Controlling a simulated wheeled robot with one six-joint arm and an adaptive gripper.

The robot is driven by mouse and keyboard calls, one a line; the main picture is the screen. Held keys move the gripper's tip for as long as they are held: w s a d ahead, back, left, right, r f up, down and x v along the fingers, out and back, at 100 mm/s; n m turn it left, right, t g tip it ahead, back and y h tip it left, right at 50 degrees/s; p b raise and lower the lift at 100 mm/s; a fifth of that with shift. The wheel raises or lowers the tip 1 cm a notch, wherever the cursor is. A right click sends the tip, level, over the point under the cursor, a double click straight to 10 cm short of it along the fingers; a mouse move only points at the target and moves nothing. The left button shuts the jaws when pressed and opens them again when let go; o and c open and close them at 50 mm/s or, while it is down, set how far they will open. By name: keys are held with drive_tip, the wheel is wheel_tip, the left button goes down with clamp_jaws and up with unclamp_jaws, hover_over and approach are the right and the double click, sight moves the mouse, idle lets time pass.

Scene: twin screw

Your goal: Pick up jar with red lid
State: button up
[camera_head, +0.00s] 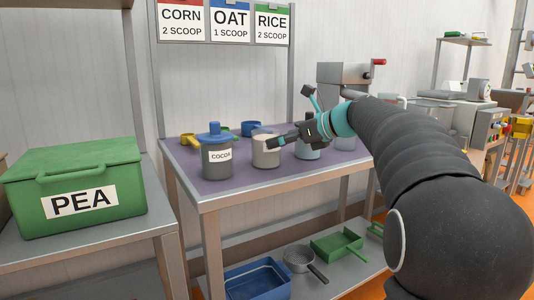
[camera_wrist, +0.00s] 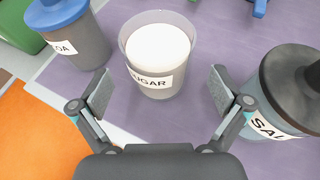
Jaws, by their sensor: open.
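I see no red-lidded jar in either view. My gripper (camera_wrist: 160,92) is open and empty, with its two fingers on either side of the near side of the open SUGAR jar (camera_wrist: 155,82). I cannot tell whether they touch it. This clear jar of white contents has no lid on and also shows in the head view (camera_head: 265,157). The COCOA jar (camera_head: 217,164) with a blue lid stands to its left. The SALT jar (camera_wrist: 283,92) with a dark lid is at the right in the wrist view. In the head view my gripper (camera_head: 280,147) partly hides that area.
The jars stand on a purple-topped table (camera_head: 240,181) with scoops behind them. A green PEA bin (camera_head: 120,168) is on the left bench. A grey machine (camera_head: 342,78) stands at the back. A blue tray (camera_head: 258,283) and a strainer (camera_head: 298,259) are on the lower shelf.

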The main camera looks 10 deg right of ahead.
drive_tip(key=x, duration=0.3)
drive_tip(key=r+x, duration=0.1)
drive_tip(key=x, duration=0.1)
drive_tip(key=shift+w+a, duration=0.1)
drive_tip(key=shift+a, duration=0.05)
drive_tip(key=c, duration=1.2)
